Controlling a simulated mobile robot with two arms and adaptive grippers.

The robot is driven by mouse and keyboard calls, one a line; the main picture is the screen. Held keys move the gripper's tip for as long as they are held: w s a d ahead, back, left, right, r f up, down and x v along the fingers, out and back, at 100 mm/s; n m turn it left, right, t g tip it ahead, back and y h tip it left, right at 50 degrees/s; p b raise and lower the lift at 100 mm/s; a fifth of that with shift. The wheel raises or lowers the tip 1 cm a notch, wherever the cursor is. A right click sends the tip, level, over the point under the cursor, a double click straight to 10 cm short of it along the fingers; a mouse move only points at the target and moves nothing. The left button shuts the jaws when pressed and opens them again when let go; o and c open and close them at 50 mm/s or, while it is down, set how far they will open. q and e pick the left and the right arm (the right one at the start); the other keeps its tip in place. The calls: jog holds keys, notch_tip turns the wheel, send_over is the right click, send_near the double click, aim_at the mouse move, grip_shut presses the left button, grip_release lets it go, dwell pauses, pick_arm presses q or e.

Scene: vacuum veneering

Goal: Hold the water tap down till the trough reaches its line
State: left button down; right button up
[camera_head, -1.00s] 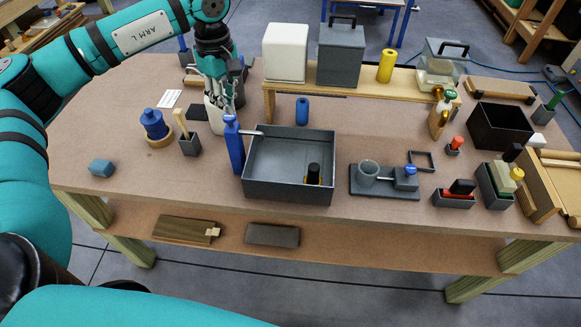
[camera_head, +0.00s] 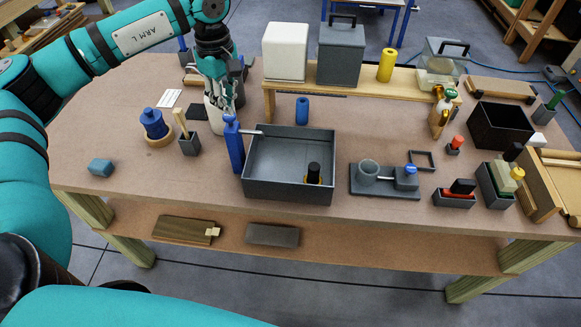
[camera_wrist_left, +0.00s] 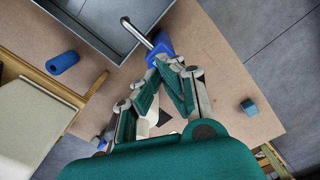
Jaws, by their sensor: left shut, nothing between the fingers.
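The water tap is a blue post (camera_head: 236,152) at the left end of the grey trough (camera_head: 288,190). Its metal spout (camera_head: 252,132) reaches over the trough's rim. In the left wrist view the blue tap (camera_wrist_left: 161,47) stands just beyond my fingertips. My left gripper (camera_head: 231,108) is shut and empty, pointing down at the tap's top; I cannot tell if it presses on it. A black cylinder with a yellow base (camera_head: 313,172) stands inside the trough. The water level and the line cannot be made out. My right gripper is not in view.
Left of the tap stand a small grey holder (camera_head: 190,146) and a blue knobbed piece (camera_head: 154,124) on a wooden ring. A blue cylinder (camera_head: 302,111) stands behind the trough. A grey fixture (camera_head: 385,186) is to its right. The table front left is mostly clear.

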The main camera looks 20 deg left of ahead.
pick_arm(q)
jog(key=shift+f+b, duration=0.75)
jog(key=shift+f, duration=0.6)
dwell(6.7)
